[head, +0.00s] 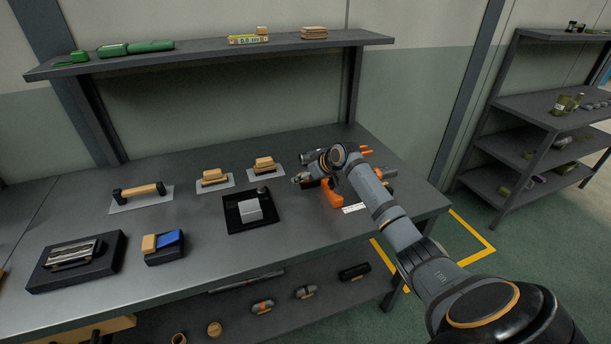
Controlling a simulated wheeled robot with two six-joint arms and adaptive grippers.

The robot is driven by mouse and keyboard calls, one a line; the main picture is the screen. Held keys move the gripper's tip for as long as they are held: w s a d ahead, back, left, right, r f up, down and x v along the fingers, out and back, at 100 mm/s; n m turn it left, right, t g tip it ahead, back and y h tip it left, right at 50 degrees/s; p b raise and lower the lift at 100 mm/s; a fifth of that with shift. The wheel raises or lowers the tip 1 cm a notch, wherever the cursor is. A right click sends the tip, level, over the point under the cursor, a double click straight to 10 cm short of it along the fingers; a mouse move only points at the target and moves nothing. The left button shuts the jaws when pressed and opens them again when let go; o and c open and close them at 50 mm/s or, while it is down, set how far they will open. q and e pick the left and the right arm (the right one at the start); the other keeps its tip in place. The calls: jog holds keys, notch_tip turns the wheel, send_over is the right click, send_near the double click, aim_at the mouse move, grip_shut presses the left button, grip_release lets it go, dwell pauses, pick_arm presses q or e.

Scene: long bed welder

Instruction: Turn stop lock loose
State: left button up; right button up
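My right arm reaches in from the lower right, and its gripper (306,178) is above the right part of the bench, close to an orange device (333,193). The arm and wrist cover part of this device, with orange and grey parts showing around them. I cannot tell whether the gripper touches it, or whether its fingers are open or shut. A small white scale strip (353,208) lies at the device's front. I cannot make out a stop lock; it may be hidden or too small. My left gripper is out of view.
On the bench (310,238) are a black tray with a grey block (250,210), wooden blocks on plates (214,176), a wooden-handled tool (139,191), a blue-and-tan block holder (164,243) and a black block with metal bars (75,256). A shelf (210,56) runs above.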

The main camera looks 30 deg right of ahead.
jog(key=v, duration=1.2)
dwell(0.4)
